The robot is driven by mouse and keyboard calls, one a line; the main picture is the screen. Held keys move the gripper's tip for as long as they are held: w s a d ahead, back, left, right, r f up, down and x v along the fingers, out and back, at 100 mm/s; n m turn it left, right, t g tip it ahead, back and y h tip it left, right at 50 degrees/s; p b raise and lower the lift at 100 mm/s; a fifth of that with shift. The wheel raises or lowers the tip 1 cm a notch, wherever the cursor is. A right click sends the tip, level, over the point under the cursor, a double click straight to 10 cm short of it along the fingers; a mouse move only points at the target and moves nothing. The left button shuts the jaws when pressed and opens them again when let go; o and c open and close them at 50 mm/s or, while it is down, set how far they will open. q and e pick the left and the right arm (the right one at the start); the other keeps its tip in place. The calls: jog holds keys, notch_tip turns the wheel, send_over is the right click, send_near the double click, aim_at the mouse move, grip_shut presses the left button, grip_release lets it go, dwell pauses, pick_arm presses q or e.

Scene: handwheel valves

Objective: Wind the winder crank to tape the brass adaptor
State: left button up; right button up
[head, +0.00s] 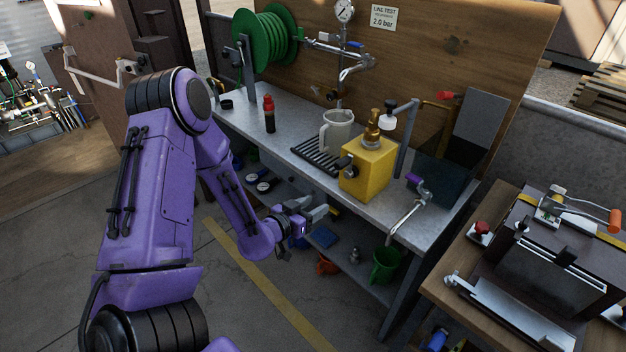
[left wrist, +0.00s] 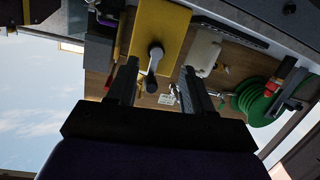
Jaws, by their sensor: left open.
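The yellow winder box (head: 367,172) stands on the bench, with the brass adaptor (head: 373,128) upright on its top. The dark winder crank (head: 346,164) is on the box's left-facing side. My left gripper (head: 315,208) is open and empty, below and to the left of the box, apart from the crank. In the left wrist view the crank (left wrist: 152,62) shows between the two spread fingers, in front of the yellow box (left wrist: 160,28). The adaptor is not visible there. My right gripper is not in view.
A grey jug (head: 337,130) stands on the slotted black drain grate (head: 314,155), beside the box. A red-capped bottle (head: 269,115) and green hose reel (head: 267,38) are farther left. A purple-handled tap (head: 408,205) and green bucket (head: 385,265) are at right.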

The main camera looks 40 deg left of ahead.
aim_at(337, 167)
pick_arm(q)
notch_tip(337, 167, up, 6)
jog(key=w+a+m+t+h, duration=0.1)
jog(key=w+a+m+t, duration=0.1)
jog(key=t, duration=0.1)
jog(key=w+b, duration=0.1)
jog(key=w, duration=0.2)
jog(key=w+b, duration=0.1)
jog(key=w, duration=0.2)
jog(key=w+d+b, duration=0.1)
jog(key=w, duration=0.2)
jog(key=shift+w, duration=0.1)
jog(key=shift+r+h, duration=0.15)
jog(key=shift+h, duration=0.15)
